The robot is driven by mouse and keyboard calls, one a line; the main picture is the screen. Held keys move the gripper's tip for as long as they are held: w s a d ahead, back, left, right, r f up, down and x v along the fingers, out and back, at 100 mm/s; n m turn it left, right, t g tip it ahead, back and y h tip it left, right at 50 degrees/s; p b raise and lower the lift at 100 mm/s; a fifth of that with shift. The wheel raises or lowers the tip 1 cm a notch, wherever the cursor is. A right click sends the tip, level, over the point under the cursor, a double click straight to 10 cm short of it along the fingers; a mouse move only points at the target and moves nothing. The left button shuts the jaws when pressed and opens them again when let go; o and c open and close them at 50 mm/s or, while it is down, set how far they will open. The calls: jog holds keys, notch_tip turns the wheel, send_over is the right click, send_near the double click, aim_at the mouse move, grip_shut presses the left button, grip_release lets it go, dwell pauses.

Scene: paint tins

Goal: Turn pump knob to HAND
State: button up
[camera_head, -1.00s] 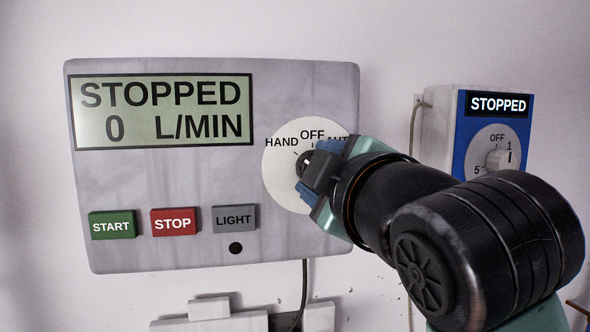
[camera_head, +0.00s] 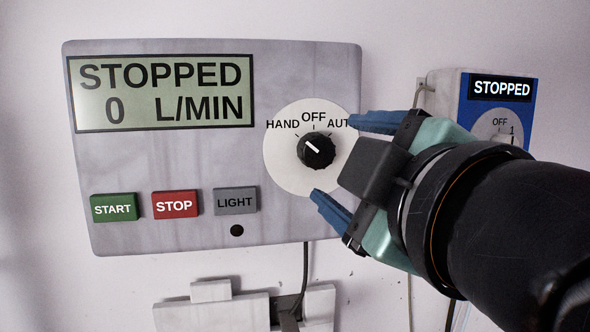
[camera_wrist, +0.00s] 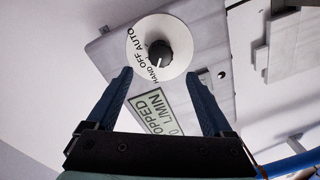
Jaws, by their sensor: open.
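The black pump knob (camera_head: 316,150) sits on a round white dial (camera_head: 287,172) marked HAND, OFF and AUTO, on a grey panel. Its white pointer line slants to the upper left, towards the HAND mark. My gripper (camera_head: 336,158) is open and empty, to the right of the knob and apart from it, its blue fingers spread above and below. In the wrist view the knob (camera_wrist: 160,54) shows whole beyond the spread fingertips (camera_wrist: 159,73). The panel's display (camera_head: 160,92) reads STOPPED, 0 L/MIN.
Green START (camera_head: 114,208), red STOP (camera_head: 175,204) and grey LIGHT (camera_head: 236,201) buttons line the panel's lower left. A blue-fronted box (camera_head: 525,115) with its own dial, reading STOPPED, is on the wall at right, partly behind my arm. A cable (camera_head: 305,270) hangs below the panel.

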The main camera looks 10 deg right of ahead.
jog(key=s, duration=0.5)
jog(key=shift+r+p, duration=0.1)
jog(key=shift+p, duration=0.2)
